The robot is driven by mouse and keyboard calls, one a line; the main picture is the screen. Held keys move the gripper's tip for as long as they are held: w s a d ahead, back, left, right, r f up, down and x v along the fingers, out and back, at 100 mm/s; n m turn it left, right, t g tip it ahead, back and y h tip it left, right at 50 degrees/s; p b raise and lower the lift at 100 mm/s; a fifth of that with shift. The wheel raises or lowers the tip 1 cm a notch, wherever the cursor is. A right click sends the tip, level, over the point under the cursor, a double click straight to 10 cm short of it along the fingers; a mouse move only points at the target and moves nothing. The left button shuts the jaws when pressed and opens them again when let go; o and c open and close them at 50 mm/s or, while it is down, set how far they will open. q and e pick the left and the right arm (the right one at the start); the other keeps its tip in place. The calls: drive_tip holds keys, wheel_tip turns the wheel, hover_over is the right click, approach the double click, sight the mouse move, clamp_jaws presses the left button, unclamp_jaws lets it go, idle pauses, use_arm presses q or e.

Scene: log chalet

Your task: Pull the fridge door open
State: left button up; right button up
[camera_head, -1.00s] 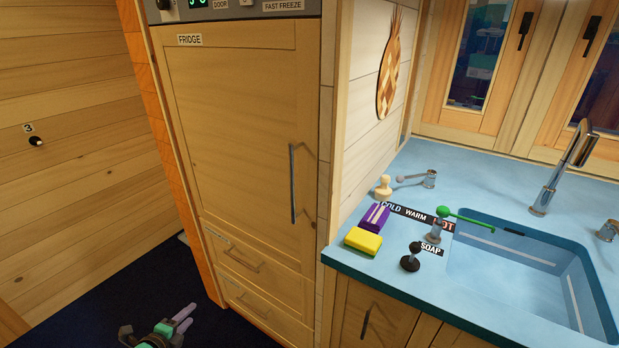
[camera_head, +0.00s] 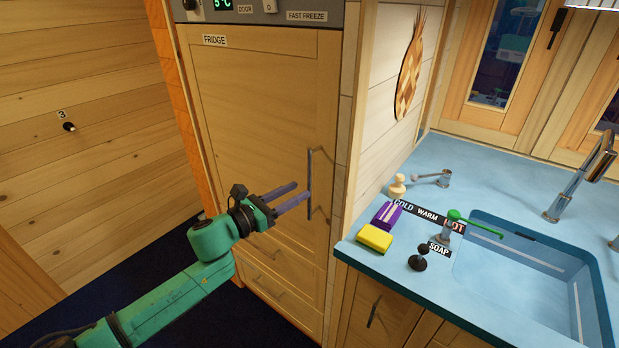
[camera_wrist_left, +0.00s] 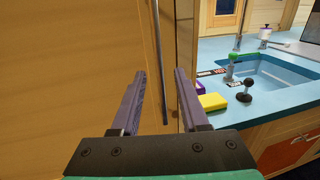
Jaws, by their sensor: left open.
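The wooden fridge door (camera_head: 255,110), labelled FRIDGE, is closed. Its dark vertical bar handle (camera_head: 309,185) is near the door's right edge. My left gripper (camera_head: 303,192) is open, with its two purple fingers pointing at the lower part of the handle. In the left wrist view the handle (camera_wrist_left: 160,75) shows ahead, between and beyond the open fingers (camera_wrist_left: 158,78). Whether the fingertips reach the handle's depth is hard to tell; nothing is held. My right gripper is not in view.
Right of the fridge is a blue counter (camera_head: 375,262) with a sink (camera_head: 520,285), a yellow sponge (camera_head: 374,238), a purple block (camera_head: 386,215) and a black soap knob (camera_head: 418,258). Drawers (camera_head: 270,275) are below the door. Dark floor (camera_head: 130,245) is free at left.

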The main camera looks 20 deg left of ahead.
use_arm(q)
drive_tip(key=p+x, duration=0.1)
drive_tip(key=x, duration=0.4)
drive_tip(key=shift+w+d, duration=0.1)
drive_tip(key=shift+w, duration=0.1)
clamp_jaws()
idle(1.1)
